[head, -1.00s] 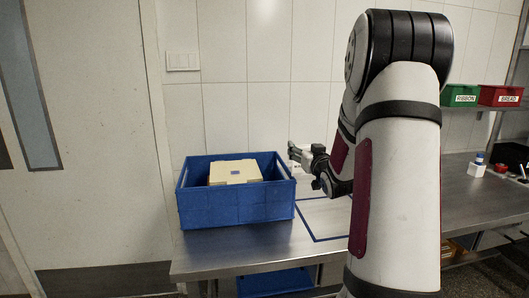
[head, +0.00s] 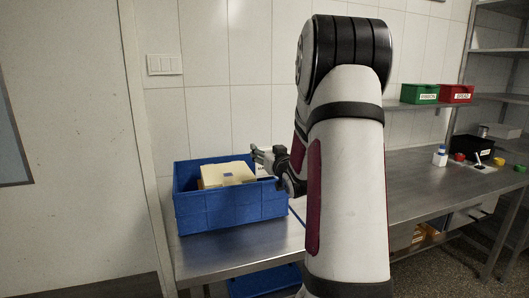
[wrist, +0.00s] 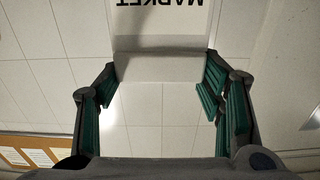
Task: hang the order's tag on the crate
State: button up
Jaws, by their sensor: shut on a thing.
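The blue crate (head: 232,212) stands open on the metal table, with a pale yellow box (head: 226,173) inside it. My gripper (head: 258,155) is at the crate's back right, at about rim height or a little above. It is shut on a white tag (head: 265,170), partly hidden by the crate and gripper in the head view. In the wrist view the tag (wrist: 165,18) sits between the two teal-padded fingers, with the word MARKET upside down. Whether the tag touches the crate I cannot tell.
A green bin (head: 419,94) and a red bin (head: 456,94) stand on a shelf at the right. Small items, including a white bottle with a blue cap (head: 440,156), are on the right counter. My arm hides the table's middle. A tiled wall is behind.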

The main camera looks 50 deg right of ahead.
jog(key=shift+a, duration=0.1)
notch_tip(320, 180, down, 6)
jog(key=b, duration=0.3)
jog(key=shift+b, duration=0.4)
jog(key=shift+f, duration=1.65)
dwell(1.9)
jog(key=o, duration=1)
jog(key=shift+c, duration=0.2)
jog(key=shift+o, duration=0.4)
jog(key=v, duration=1.2)
